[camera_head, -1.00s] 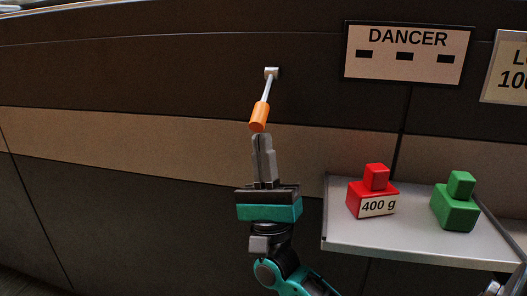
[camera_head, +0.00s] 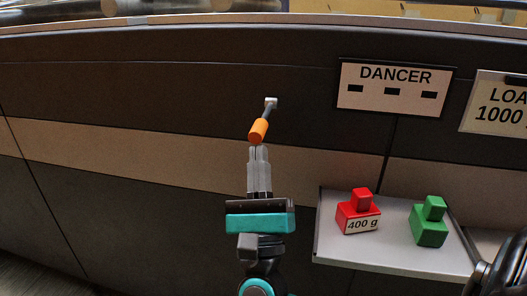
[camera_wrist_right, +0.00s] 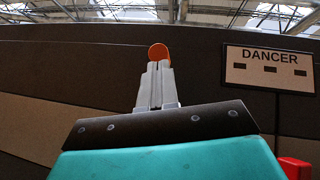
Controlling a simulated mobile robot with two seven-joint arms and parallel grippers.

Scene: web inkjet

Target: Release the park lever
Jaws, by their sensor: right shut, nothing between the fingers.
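The park lever has an orange handle (camera_head: 258,130) on a thin grey rod below a small pale pivot (camera_head: 271,102) on the dark panel. It slants down and slightly left. My right gripper (camera_head: 258,150) has its fingers together, pointing up, with the tips right under the handle's lower end. In the right wrist view the round orange handle end (camera_wrist_right: 158,52) shows just above the closed fingertips (camera_wrist_right: 158,65). I cannot tell whether the tips touch it. Nothing is between the fingers. My left gripper is not in view.
A "DANCER" sign (camera_head: 394,88) is right of the lever, with a "LOA… 1000" sign (camera_head: 497,108) farther right. Below, a grey shelf (camera_head: 390,255) carries a red 400 g weight (camera_head: 358,215) and a green weight (camera_head: 430,225). The panel left of the lever is clear.

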